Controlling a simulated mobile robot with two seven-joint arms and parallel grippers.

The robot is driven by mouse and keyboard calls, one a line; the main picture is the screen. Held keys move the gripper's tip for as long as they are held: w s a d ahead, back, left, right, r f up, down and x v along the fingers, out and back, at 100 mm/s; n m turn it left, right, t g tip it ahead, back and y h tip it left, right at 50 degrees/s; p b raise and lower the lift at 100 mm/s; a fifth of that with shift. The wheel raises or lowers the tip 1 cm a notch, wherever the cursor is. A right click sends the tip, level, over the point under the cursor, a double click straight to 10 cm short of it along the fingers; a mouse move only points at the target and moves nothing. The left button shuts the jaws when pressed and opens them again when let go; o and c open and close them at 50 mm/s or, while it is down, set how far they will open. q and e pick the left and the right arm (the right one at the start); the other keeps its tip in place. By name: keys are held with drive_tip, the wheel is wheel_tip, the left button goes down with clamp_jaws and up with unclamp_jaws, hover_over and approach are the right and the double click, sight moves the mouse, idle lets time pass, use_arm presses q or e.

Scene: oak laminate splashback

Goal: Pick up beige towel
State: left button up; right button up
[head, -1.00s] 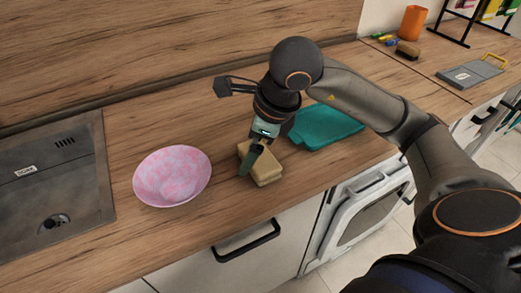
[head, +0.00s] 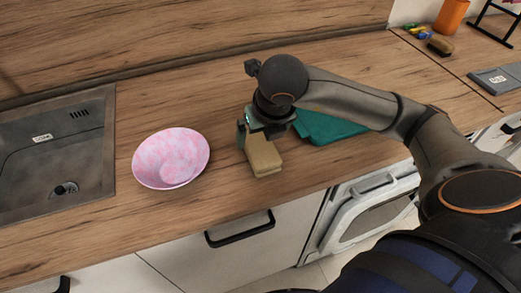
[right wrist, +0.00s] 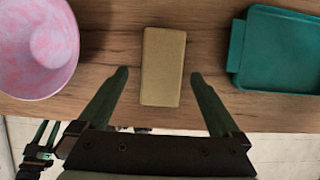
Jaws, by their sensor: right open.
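The beige towel (head: 264,157) is a folded, block-like bundle on the wooden counter, between the pink bowl and the teal tray. In the right wrist view the towel (right wrist: 163,66) lies lengthwise between the open fingers of my right gripper (right wrist: 160,76), with a gap on each side. In the head view my right gripper (head: 264,133) is over the towel's far end, partly hiding it. Dark green finger-like parts, apparently of my left gripper (right wrist: 46,134), show small at the lower left of the right wrist view; their opening is unclear.
The pink mottled bowl (head: 170,159) stands left of the towel. The teal tray (head: 330,129) lies close on the right, partly behind my arm. A dark sink (head: 55,150) is at far left. The counter's front edge is close to the towel.

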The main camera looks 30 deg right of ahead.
sight(260, 145)
drive_tip(key=x, duration=0.5)
drive_tip(key=shift+d+f+p, duration=0.25)
drive_tip(key=shift+f+p, duration=0.1)
drive_tip(key=shift+f, duration=0.05)
drive_tip(key=shift+w+f, duration=0.1)
drive_tip(key=shift+f, duration=0.2)
drive_tip(key=shift+f+b, duration=0.2)
drive_tip(key=shift+b, duration=0.25)
drive_tip(key=c, duration=1.4)
drive_tip(key=shift+r, duration=0.1)
